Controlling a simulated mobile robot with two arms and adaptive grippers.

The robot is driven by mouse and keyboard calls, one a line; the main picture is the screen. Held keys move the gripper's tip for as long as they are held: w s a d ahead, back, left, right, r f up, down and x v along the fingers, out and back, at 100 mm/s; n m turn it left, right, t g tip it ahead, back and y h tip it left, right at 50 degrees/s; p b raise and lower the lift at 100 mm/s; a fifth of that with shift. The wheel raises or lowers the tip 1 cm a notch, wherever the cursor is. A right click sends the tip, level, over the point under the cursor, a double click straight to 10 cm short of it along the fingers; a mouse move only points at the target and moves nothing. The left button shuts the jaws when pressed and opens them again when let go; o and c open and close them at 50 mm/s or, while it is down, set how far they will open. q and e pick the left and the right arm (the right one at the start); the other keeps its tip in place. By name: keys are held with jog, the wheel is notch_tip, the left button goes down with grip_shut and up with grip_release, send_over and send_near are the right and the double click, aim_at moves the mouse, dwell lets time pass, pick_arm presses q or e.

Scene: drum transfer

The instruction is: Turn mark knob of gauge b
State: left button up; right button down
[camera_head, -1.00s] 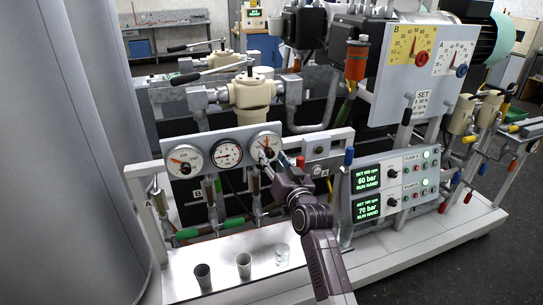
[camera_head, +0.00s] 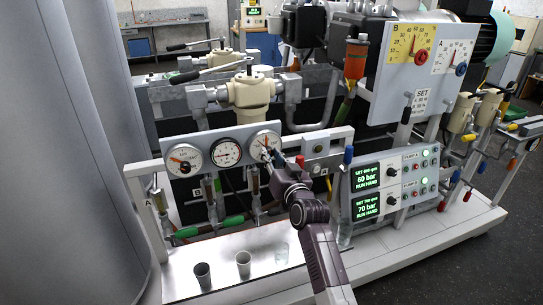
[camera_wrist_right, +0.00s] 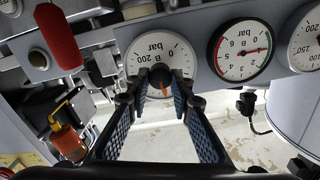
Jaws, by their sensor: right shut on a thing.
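Gauge B (camera_head: 263,140) is the right one of three round white dials on the grey panel. In the wrist view it appears upside down as a dial (camera_wrist_right: 143,52) marked "B 200 bar". A black knob (camera_wrist_right: 159,74) sits at its centre, with an orange mark just below it in that view. My right gripper (camera_head: 267,154) is at the dial's face. In the wrist view its blue-padded fingers (camera_wrist_right: 158,100) come in from both sides, shut on the knob. The fingers hide part of the dial's lower area there. My left gripper is not in view.
The middle gauge (camera_head: 226,153) and left gauge (camera_head: 184,160) sit close beside it. A red-capped part (camera_head: 300,161) is just right of my gripper. Cups (camera_head: 243,265) stand on the metal tray below. A control box (camera_head: 365,188) stands to the right.

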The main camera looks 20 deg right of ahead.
jog(key=shift+n, duration=0.3)
jog(key=n+p, duration=0.1)
jog(key=n, duration=0.2)
jog(key=shift+p, duration=0.35)
jog(key=shift+a+n+p, duration=0.1)
jog(key=shift+n+p, duration=0.4)
jog(key=shift+n, duration=1.6)
jog(key=c, duration=1.7)
grip_release()
